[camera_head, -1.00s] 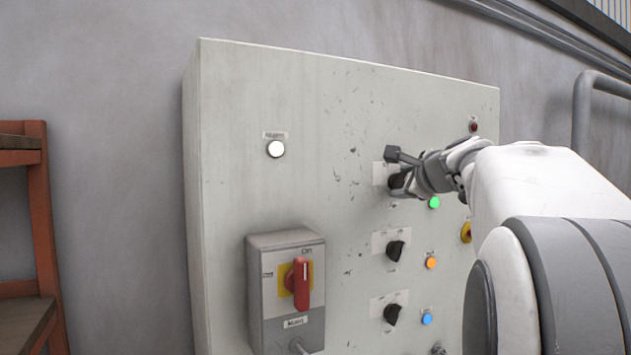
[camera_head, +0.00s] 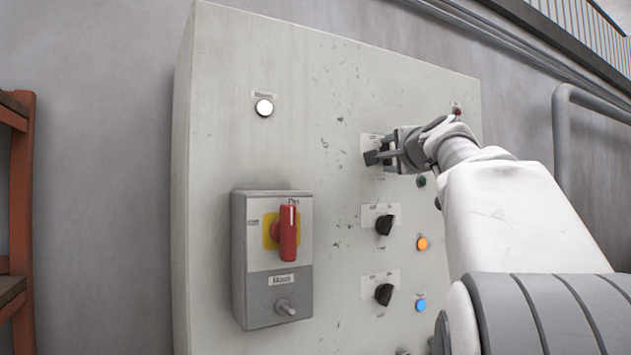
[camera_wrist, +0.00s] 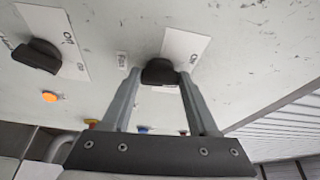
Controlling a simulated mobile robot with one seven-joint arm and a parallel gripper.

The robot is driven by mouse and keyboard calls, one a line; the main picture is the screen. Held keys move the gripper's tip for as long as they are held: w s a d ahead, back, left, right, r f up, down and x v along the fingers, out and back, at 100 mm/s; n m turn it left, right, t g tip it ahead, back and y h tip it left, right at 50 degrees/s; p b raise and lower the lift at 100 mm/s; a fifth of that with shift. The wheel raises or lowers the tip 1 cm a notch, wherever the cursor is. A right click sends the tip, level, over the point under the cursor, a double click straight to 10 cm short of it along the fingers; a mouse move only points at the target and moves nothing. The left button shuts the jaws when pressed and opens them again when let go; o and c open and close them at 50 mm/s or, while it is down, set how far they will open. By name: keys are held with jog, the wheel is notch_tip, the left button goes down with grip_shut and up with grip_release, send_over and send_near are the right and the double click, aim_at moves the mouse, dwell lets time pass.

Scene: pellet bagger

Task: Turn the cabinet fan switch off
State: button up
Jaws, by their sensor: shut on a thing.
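The top black rotary switch of the cabinet's column of three (camera_wrist: 159,71) sits between my fingers in the wrist view, on a white plate (camera_wrist: 187,45). My gripper (camera_head: 373,157) is shut on this knob in the head view and mostly hides it. The small green lamp (camera_head: 421,181) beside it looks dark.
The grey cabinet (camera_head: 230,110) also carries a middle switch (camera_head: 384,224) with a lit orange lamp (camera_head: 422,243), a lower switch (camera_head: 384,294) with a lit blue lamp (camera_head: 420,305), a red-handled main switch (camera_head: 288,232) and a white lamp (camera_head: 264,107). An orange shelf (camera_head: 22,200) stands left.

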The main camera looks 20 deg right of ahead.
jog(key=n+b, duration=0.1)
jog(key=b, duration=0.1)
jog(key=f+n+t+b, duration=0.1)
jog(key=n+b, duration=0.1)
jog(key=b, duration=0.1)
jog(key=shift+d+t, duration=0.1)
jog(key=shift+t, duration=0.2)
jog(key=shift+r+n+t+b, duration=0.1)
jog(key=shift+n+t+b, duration=0.2)
jog(key=shift+n+b, duration=0.65)
jog(key=shift+r, duration=0.2)
jog(key=o, duration=1.4)
jog(key=shift+b, duration=0.3)
jog(key=shift+f, duration=0.1)
jog(key=b+v, duration=0.8)
jog(key=v, duration=0.9)
jog(key=shift+s, duration=0.25)
jog(key=shift+d, duration=0.1)
